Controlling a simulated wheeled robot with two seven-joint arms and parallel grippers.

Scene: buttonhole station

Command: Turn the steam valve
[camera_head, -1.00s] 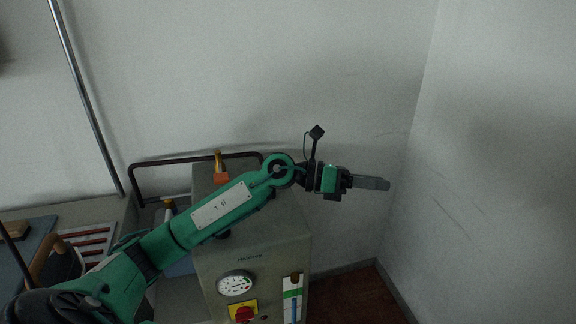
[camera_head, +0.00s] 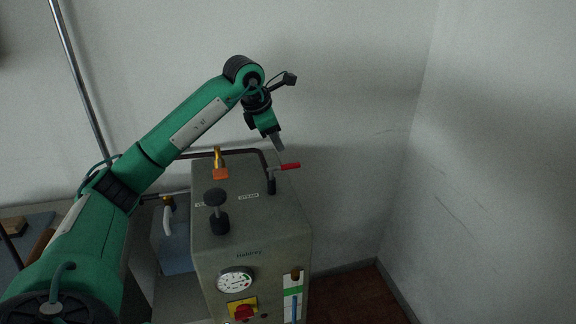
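The steam valve is a small dark valve (camera_head: 271,184) with a red-handled lever (camera_head: 289,166), on the top right of the grey boiler box beside a label reading STEAM (camera_head: 248,196). The lever points to the right. My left gripper (camera_head: 278,144) hangs just above the valve in the picture, its fingers pointing down and slightly right. The fingers show as one narrow shape, so their opening is unclear. They appear apart from the lever, with nothing seen between them. My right gripper is not in view.
The boiler box (camera_head: 258,228) carries a black knob (camera_head: 216,203), a brass fitting with an orange base (camera_head: 220,168), a gauge (camera_head: 236,281) and a red switch (camera_head: 243,312). A dark rail (camera_head: 195,155) runs behind it. The right side is clear up to the wall.

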